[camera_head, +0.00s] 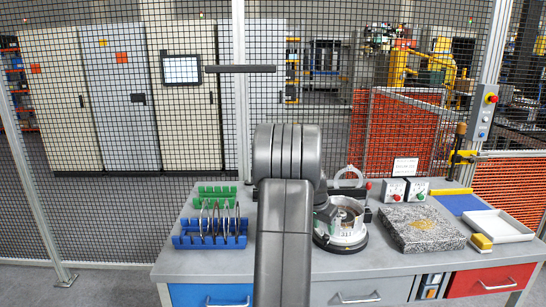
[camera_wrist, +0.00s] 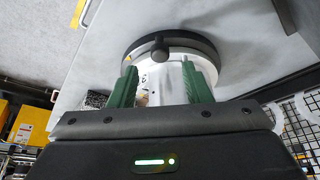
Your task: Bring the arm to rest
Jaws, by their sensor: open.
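My arm stands in front of the bench in the head view, its dark grey links covering the middle of the picture. My gripper is hidden behind or beside them there. In the wrist view my gripper (camera_wrist: 159,68) shows as two green fingers set apart, one on each side. Beyond the fingers is a round fixture with a dark ring and a pale body (camera_wrist: 150,50). I cannot tell how far it is from the fingertips. In the head view this round fixture (camera_head: 342,238) stands on the bench just right of my arm. I see nothing clearly held.
A mesh fence (camera_head: 110,215) stands behind.

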